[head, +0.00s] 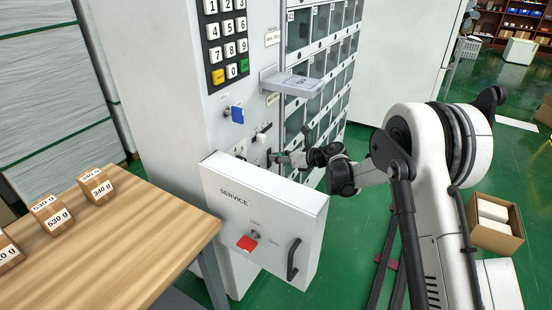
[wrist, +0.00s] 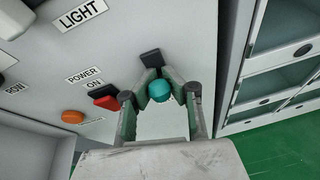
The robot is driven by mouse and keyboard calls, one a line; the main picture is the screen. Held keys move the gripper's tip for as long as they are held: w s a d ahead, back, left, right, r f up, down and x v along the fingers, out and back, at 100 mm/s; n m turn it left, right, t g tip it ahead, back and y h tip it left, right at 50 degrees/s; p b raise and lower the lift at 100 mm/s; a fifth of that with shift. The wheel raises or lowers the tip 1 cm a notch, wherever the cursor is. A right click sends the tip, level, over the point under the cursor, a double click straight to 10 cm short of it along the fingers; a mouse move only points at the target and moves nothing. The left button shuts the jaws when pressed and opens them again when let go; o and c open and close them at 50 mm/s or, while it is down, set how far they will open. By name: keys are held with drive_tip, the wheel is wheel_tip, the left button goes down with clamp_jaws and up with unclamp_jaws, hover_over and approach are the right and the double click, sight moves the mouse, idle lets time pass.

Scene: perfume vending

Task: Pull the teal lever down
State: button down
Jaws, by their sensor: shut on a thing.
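The teal lever shows in the wrist view as a round teal knob (wrist: 159,91) between the two fingers, in front of a black mount (wrist: 151,57) on the machine's panel. My gripper (wrist: 161,80) is shut on it, with one finger on each side of the knob. In the head view my gripper (head: 284,158) is at the machine's front, behind the upper edge of the open service door. The lever's angle is hard to tell there, because the fingers and door hide most of it.
The white service door (head: 264,216), with a red switch and black handle, stands open in front of my gripper. A tray (head: 292,84) juts out above. In the wrist view, a red switch (wrist: 105,98) and an orange button (wrist: 73,117) are left of the fingers. Glass compartments (wrist: 275,70) lie right.

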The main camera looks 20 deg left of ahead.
wheel_tip(320, 180, down, 4)
drive_tip(key=t+y+b, duration=0.1)
drive_tip(key=y+b, duration=0.4)
drive_tip(key=t+y+b, duration=0.1)
drive_tip(key=y+b, duration=0.5)
drive_tip(key=shift+r+m+y, duration=0.2)
drive_tip(key=shift+m+y, duration=0.1)
drive_tip(key=shift+y, duration=0.3)
drive_tip(key=c, duration=1.8)
unclamp_jaws()
drive_tip(key=shift+c, duration=0.2)
drive_tip(key=v, duration=1.2)
